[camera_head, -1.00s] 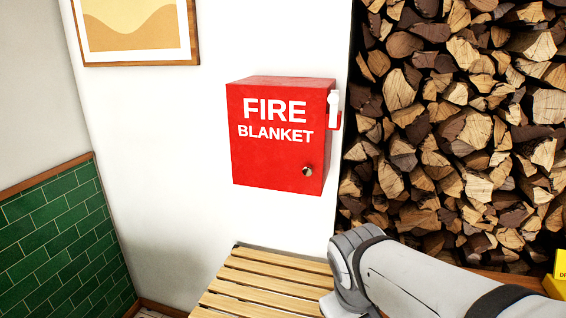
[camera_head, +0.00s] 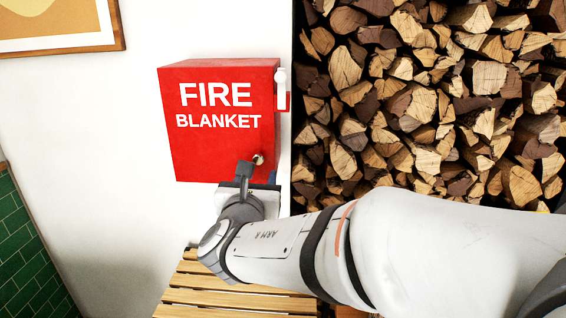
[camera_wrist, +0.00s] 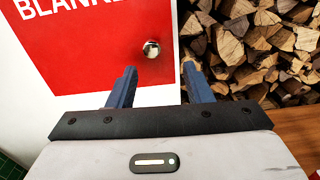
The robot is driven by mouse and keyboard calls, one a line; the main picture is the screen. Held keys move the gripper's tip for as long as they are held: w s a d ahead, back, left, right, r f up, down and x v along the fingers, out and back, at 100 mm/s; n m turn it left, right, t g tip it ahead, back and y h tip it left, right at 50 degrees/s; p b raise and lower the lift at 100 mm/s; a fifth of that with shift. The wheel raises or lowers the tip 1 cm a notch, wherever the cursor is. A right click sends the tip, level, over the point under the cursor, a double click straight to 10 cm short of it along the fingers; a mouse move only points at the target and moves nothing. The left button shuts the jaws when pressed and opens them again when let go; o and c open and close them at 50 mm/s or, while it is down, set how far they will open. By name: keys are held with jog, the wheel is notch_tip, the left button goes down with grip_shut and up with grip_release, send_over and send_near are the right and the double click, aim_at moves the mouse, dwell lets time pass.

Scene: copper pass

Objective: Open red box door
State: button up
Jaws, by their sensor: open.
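The red box (camera_head: 215,145), lettered "FIRE BLANKET", is on the white wall. Its front door is closed, and a small round metal knob (camera_head: 259,159) sits near its lower right corner. My gripper (camera_head: 258,170) is just below and in front of the knob. In the wrist view my gripper (camera_wrist: 158,78) has its two dark blue fingers spread apart. There the knob (camera_wrist: 151,49) lies a little beyond the fingertips, nearer the left finger, and nothing is between the fingers. In the head view, one finger partly overlaps the knob's surroundings; contact cannot be told.
Stacked firewood (camera_head: 430,110) fills the right side. A slatted wooden bench (camera_head: 190,290) stands below the box. A framed picture (camera_head: 60,25) hangs at upper left. The wall left of the box is clear.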

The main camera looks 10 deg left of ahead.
aim_at(258, 159)
jog(key=shift+n+y, duration=0.3)
jog(key=w, duration=0.2)
jog(key=w+a, duration=0.1)
jog(key=w, duration=0.4)
jog(key=shift+w+a+r+p, duration=0.1)
jog(key=shift+w+a+p, duration=0.05)
jog(key=shift+w+p, duration=0.25)
jog(key=shift+c, duration=0.5)
grip_shut()
